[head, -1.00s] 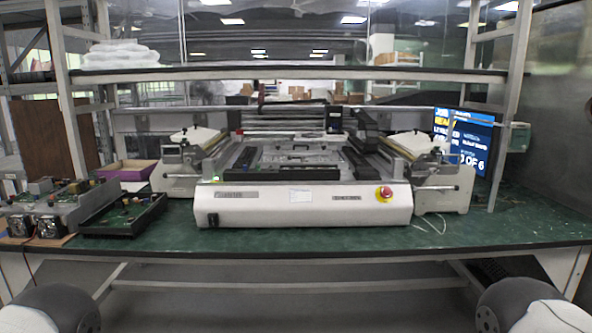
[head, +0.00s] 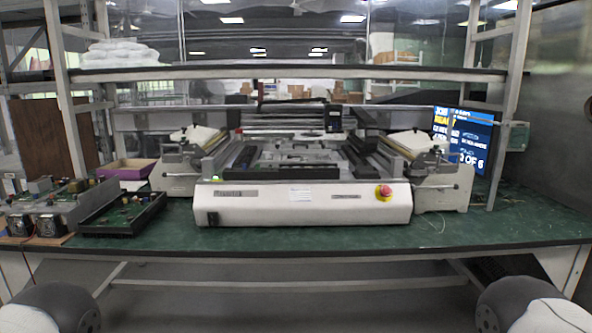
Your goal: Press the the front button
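A white benchtop machine (head: 270,212) stands in the middle of the green table. A red button on a yellow base (head: 384,192) sits at the right end of its front panel. A small green light (head: 214,180) shows on top at the machine's left front corner, and a black switch (head: 212,218) sits low on the front panel at the left. Dark rounded parts of my arms show at the lower left and lower right corners, well away from the button. Neither gripper is in view.
The green table (head: 300,238) has a clear strip along its front edge. Electronic boxes and circuit boards (head: 70,205) lie at the left, with a purple tray (head: 125,168) behind them. A screen (head: 463,140) stands at the right rear. A shelf (head: 290,73) spans above the machine.

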